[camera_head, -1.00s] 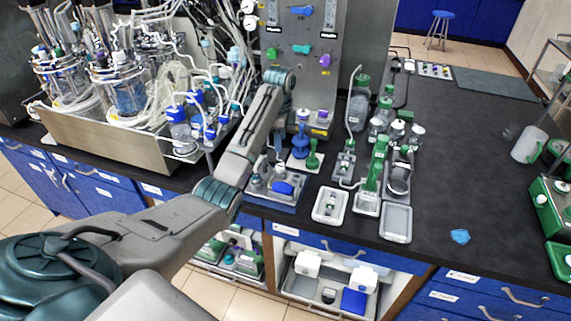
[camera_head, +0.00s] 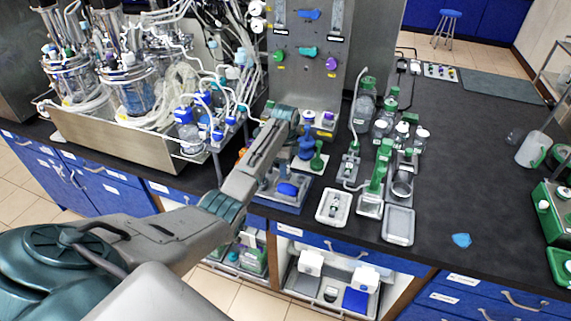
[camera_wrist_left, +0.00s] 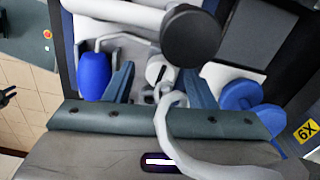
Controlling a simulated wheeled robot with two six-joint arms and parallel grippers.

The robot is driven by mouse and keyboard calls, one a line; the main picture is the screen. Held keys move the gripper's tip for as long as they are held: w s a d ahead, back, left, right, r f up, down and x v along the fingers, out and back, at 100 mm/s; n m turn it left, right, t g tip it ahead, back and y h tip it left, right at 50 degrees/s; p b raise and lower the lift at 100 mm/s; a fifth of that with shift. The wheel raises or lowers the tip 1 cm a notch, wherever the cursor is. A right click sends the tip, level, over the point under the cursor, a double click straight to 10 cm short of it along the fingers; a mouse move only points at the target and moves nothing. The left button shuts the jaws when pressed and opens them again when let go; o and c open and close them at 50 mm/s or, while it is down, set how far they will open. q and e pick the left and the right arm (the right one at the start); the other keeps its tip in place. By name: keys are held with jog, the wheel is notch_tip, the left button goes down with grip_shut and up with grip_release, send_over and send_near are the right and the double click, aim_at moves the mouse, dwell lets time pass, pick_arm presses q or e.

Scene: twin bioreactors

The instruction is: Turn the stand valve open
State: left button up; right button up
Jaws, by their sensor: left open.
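My left arm reaches in from the left in the head view, and its wrist hangs in front of the grey stand panel (camera_head: 312,75). The arm hides its fingers there. In the left wrist view my left gripper (camera_wrist_left: 158,72) is open, with blue-grey fingers on either side of a small white round part (camera_wrist_left: 155,68). I cannot tell whether they touch it or whether it is the stand valve. My right gripper is not in view.
Coloured knobs, including a purple one (camera_head: 331,63), are on the panel. A bioreactor tray (camera_head: 120,140) stands left. Bottles (camera_head: 365,100) and white trays (camera_head: 398,225) stand right. In the wrist view a dark round part (camera_wrist_left: 190,36) and a white hose (camera_wrist_left: 175,130) are close to the gripper.

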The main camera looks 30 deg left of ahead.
pick_arm(q)
jog(key=c, duration=1)
jog(key=shift+r+n+p, duration=0.25)
jog(key=shift+n+p, duration=0.15)
jog(key=shift+p, duration=0.15)
jog(key=shift+f+n, duration=0.15)
jog(key=shift+n, duration=0.15)
jog(key=o, duration=1)
